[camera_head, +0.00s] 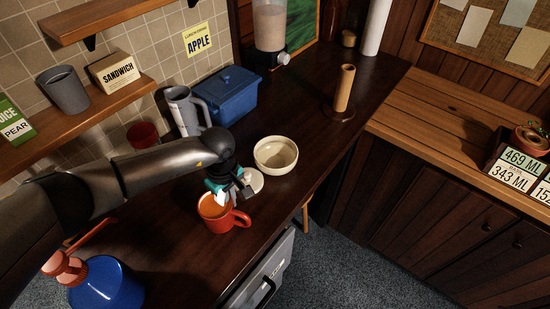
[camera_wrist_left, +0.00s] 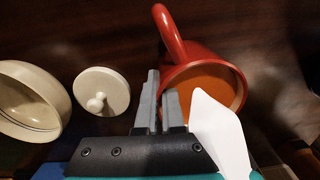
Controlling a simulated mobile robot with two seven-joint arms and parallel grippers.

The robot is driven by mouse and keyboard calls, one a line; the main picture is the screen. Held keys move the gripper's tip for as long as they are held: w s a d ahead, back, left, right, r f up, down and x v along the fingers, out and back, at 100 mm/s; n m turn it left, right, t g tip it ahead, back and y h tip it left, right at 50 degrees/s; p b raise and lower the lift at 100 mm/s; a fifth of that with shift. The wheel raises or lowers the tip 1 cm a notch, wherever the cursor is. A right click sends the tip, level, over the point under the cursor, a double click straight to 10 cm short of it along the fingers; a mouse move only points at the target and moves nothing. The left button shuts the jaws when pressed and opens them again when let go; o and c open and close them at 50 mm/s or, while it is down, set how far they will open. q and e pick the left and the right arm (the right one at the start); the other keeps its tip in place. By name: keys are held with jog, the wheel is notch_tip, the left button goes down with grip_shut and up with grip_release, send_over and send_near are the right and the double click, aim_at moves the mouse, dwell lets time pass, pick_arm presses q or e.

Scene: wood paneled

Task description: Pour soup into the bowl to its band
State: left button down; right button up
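A cream bowl (camera_head: 276,155) stands upright on the dark counter; I make out no soup in it, and its band is not clear. It also shows in the left wrist view (camera_wrist_left: 58,88). An orange-red mug (camera_head: 226,224) stands upright nearer me, its handle to the right; its inside is orange, and I cannot tell its contents. My left gripper (camera_head: 246,191) is at the mug's rim. In the left wrist view its fingers (camera_wrist_left: 162,88) are close together by the mug (camera_wrist_left: 236,75); whether they pinch its wall is unclear. My right gripper is out of view.
A cream knobbed lid (camera_head: 256,182) lies between bowl and mug. A white pointed piece (camera_wrist_left: 222,135) overlaps the mug. A grey jug (camera_head: 184,112) and blue lidded box (camera_head: 228,98) stand behind.

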pick_arm(q)
jog(key=shift+r, duration=0.15)
dwell(0.3)
jog(key=shift+r+p, duration=1.85)
jog(key=shift+r, duration=0.6)
jog(key=shift+w, duration=0.1)
